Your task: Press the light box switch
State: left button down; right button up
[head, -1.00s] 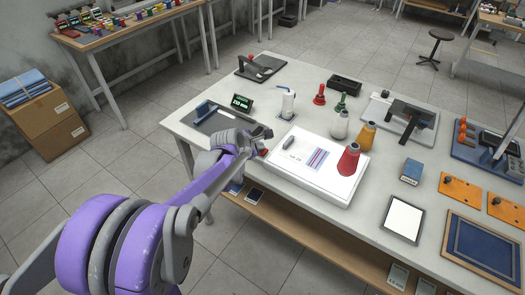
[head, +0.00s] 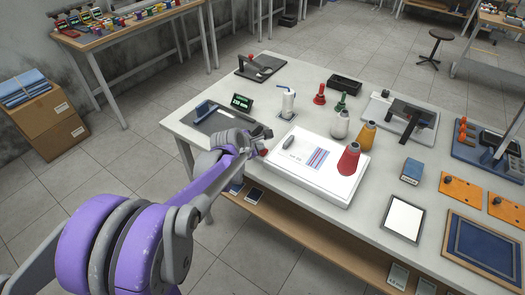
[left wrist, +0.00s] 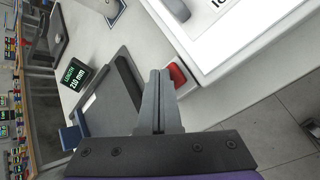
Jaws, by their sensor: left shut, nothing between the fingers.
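The light box (head: 332,183) is a flat white panel on the table, with a striped print and a grey object lying on it. Its red switch (left wrist: 177,75) is on the side of the box in the left wrist view. In the head view the switch shows only as a small red spot (head: 263,152) beside my gripper. My left gripper (left wrist: 160,73) is shut and empty, its fingertips just beside the switch. I cannot tell whether they touch it. In the head view the left gripper (head: 263,133) is at the box's left corner. My right gripper is not in view.
A dark board with a blue handle (head: 212,118) and a green-lit display (head: 242,103) stand close behind my left gripper.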

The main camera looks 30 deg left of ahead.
pick_arm(q)
jog(key=shift+f, duration=0.35)
jog(key=shift+s, duration=0.1)
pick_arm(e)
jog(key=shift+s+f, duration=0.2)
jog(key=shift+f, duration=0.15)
pick_arm(q)
jog(key=shift+r, duration=0.15)
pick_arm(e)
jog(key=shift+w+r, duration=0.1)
pick_arm(q)
jog(key=shift+r, duration=0.25)
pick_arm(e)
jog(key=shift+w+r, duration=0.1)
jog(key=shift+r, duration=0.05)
pick_arm(q)
jog(key=shift+r+p, duration=1.5)
jog(key=shift+r, duration=1.6)
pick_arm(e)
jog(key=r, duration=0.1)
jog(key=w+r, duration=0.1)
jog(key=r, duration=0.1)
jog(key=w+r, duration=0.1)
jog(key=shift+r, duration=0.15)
pick_arm(q)
jog(key=shift+f, duration=0.1)
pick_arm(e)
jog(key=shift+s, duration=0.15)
